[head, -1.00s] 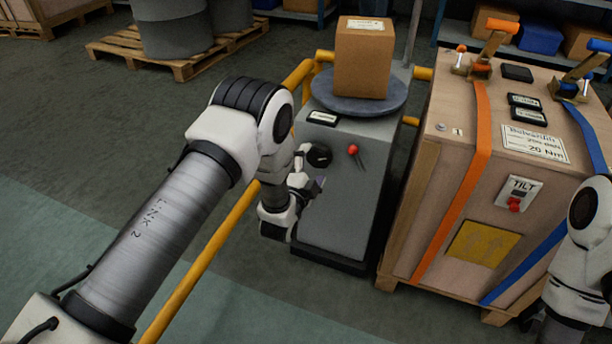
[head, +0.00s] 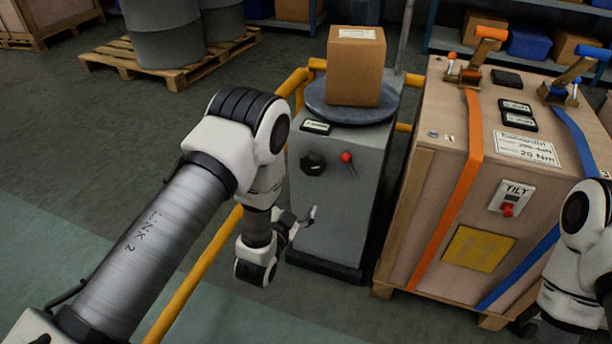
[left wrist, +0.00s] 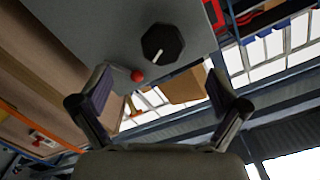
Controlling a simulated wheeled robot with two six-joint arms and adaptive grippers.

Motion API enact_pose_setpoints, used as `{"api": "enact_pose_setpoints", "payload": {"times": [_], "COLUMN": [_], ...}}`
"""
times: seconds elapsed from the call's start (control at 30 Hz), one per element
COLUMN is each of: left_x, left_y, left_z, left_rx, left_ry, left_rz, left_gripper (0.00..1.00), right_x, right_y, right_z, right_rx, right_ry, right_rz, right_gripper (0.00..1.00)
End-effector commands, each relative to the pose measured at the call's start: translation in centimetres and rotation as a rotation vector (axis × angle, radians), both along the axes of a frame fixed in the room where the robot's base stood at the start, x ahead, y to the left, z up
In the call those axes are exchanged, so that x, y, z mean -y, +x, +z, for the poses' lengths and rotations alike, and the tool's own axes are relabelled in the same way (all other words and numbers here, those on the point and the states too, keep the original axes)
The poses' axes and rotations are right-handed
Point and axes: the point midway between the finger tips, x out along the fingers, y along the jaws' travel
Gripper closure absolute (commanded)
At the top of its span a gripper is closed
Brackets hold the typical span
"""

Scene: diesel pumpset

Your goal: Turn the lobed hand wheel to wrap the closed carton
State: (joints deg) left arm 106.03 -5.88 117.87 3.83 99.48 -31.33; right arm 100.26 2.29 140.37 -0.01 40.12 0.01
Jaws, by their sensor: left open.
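The closed carton (head: 354,68) stands upright on the round grey turntable (head: 330,104) on top of the grey machine cabinet (head: 335,215). The black lobed hand wheel (head: 313,163) is on the cabinet's front face, left of a red-knobbed lever (head: 347,158). In the left wrist view the hand wheel (left wrist: 162,43) shows a white pointer line, and the carton (left wrist: 184,87) is partly hidden behind the cabinet. My left gripper (head: 313,216) is open and empty, below the hand wheel and apart from it. Its two fingers (left wrist: 158,92) are spread wide in the left wrist view. My right gripper is out of view.
A large wooden crate (head: 420,190) with orange and blue straps stands close to the right of the cabinet. Yellow rails (head: 205,262) run behind and left of the cabinet. A pallet with drums (head: 165,62) is at the back left. Floor at the left is clear.

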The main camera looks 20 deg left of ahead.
Motion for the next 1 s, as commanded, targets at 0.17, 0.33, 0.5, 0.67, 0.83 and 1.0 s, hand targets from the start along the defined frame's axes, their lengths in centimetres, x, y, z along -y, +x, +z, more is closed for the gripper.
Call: {"api": "enact_pose_setpoints", "payload": {"times": [0.17,0.33,0.5,0.67,0.83,1.0], "left_x": [0.2,0.5,0.6,0.6,0.7,0.7], "left_y": [2.1,4.2,7.0,10.0,11.4,11.5], "left_z": [-0.6,0.5,0.4,0.4,0.7,0.7], "left_rx": [-0.017,0.023,0.024,0.023,0.02,0.02], "left_ry": [-0.509,-0.594,-0.592,-0.591,-0.59,-0.59], "left_rz": [0.02,0.008,0.009,0.009,0.01,0.01], "left_gripper": [0.02,0.02,0.02,0.02,0.02,0.02], "right_x": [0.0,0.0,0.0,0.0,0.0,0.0], "right_y": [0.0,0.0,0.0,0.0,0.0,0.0], "right_z": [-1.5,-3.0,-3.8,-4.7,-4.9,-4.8], "right_rx": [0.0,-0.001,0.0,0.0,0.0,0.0], "right_ry": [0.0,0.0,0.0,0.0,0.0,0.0], "right_rz": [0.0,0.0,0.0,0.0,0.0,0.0], "right_gripper": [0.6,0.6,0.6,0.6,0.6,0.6]}}
